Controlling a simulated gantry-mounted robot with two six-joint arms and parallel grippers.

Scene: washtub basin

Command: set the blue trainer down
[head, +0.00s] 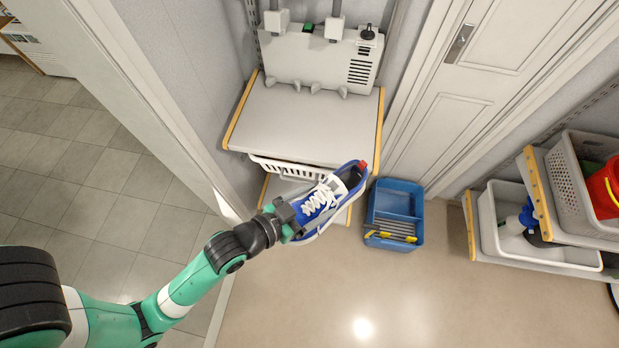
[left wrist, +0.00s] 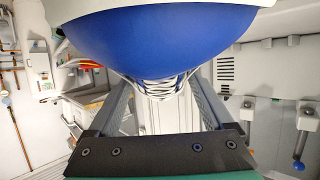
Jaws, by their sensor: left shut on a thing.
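The blue trainer (head: 331,202) has white laces, a white sole edge and a small red patch at its far end. My left gripper (head: 289,217) is shut on its near end and holds it in the air in front of the shelf unit. In the left wrist view the trainer's blue underside or toe (left wrist: 155,40) fills the top, with laces showing between the two fingers of the gripper (left wrist: 150,100). The far ends of the fingers are partly hidden by the shoe. My right gripper is not in view.
A grey shelf (head: 290,125) with yellow edges carries a pale machine (head: 325,55); a white basket (head: 285,168) sits below it. A blue tray (head: 396,210) stands on the floor to its right. Crates (head: 585,255) fill the right shelves. Bare floor (head: 400,300) lies in front.

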